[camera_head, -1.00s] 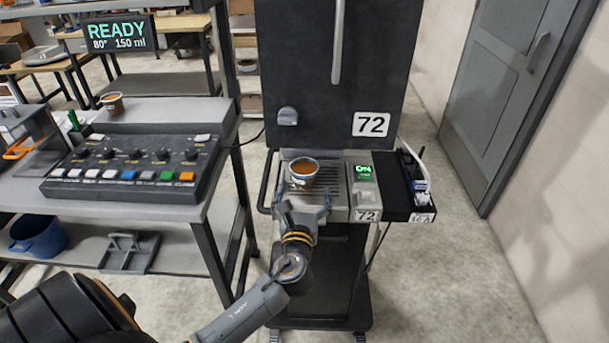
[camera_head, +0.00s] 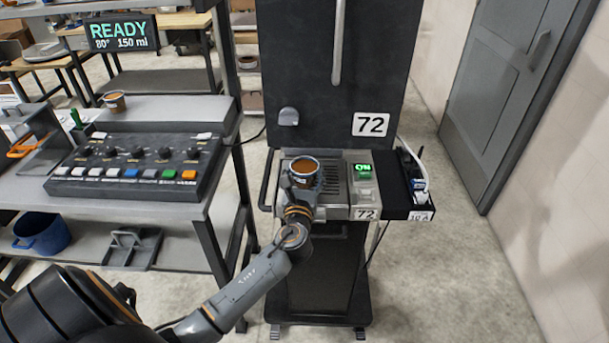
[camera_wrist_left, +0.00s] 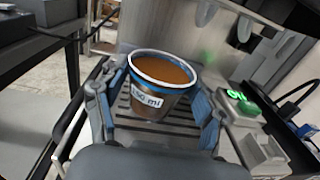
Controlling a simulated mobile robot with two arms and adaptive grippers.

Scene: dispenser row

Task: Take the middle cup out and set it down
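A cup of brown liquid (camera_head: 304,170) with a blue band stands upright on the slotted drip tray (camera_head: 333,182) of the dispenser marked 72. The left wrist view shows the same cup (camera_wrist_left: 160,85) with a "150 ml" label. My left gripper (camera_head: 303,187) reaches in from the front. In the left wrist view its blue-padded fingers (camera_wrist_left: 150,98) stand open on either side of the cup, with a small gap visible at the sides. My right gripper is in neither view.
The dispenser's dark panel (camera_head: 330,75) rises behind the cup. A green-lit ON switch (camera_head: 363,170) and a dark side bin (camera_head: 405,185) stand right of the tray.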

